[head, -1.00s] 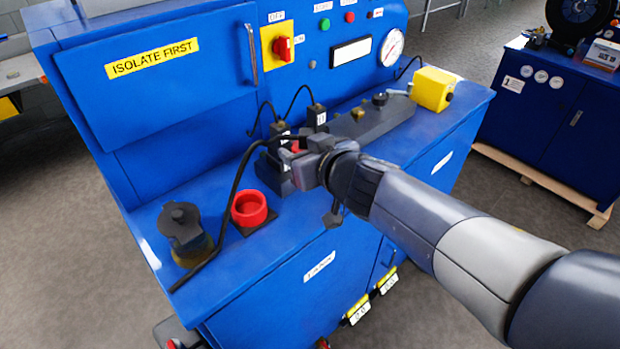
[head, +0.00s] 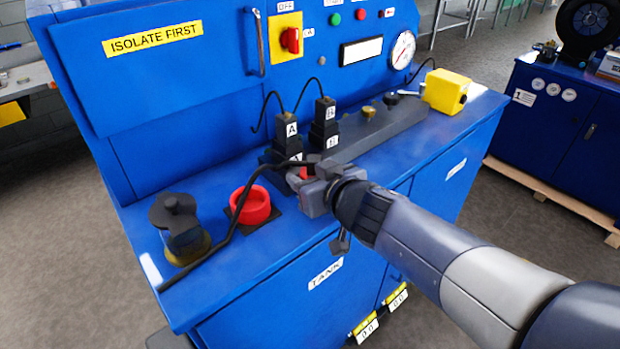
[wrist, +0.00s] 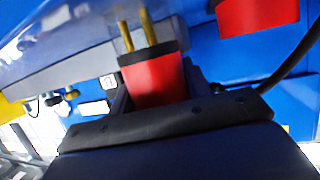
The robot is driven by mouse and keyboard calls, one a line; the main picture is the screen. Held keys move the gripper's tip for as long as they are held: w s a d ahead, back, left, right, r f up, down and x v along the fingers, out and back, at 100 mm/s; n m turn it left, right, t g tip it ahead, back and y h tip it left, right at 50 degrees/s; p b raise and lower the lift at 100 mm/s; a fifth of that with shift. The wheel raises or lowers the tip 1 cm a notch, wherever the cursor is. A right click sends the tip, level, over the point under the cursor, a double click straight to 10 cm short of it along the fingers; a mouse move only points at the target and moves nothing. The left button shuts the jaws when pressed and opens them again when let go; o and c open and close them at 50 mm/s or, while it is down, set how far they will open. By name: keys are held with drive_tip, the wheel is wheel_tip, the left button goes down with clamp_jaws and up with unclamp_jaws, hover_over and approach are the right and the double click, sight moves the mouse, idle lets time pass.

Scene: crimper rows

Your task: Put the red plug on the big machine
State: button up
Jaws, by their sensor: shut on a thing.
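My gripper (head: 306,176) is shut on the red plug, over the front part of the blue machine's top. In the wrist view the red plug (wrist: 154,82) sits between the fingers, with two brass pins pointing away from my gripper. In the head view my gripper hides most of the plug. A black cable (head: 232,222) runs from near the gripper to the left over the worktop. The big blue machine (head: 270,285) carries two black connectors labelled A (head: 287,130) and B (head: 323,118), standing behind my gripper.
A red ring (head: 250,206) and a dark-capped filler (head: 178,225) stand on the worktop at left. A grey block with fittings (head: 385,128) and a yellow box (head: 446,91) are to the right. A second blue machine (head: 545,140) stands at far right.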

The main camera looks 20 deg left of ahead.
drive_tip(key=o, duration=0.7)
drive_tip(key=shift+f, duration=0.15)
drive_tip(key=o, duration=0.5)
drive_tip(key=shift+r, duration=0.3)
drive_tip(key=p+v, duration=0.6)
drive_tip(key=v, duration=0.6)
drive_tip(key=shift+f, duration=0.2)
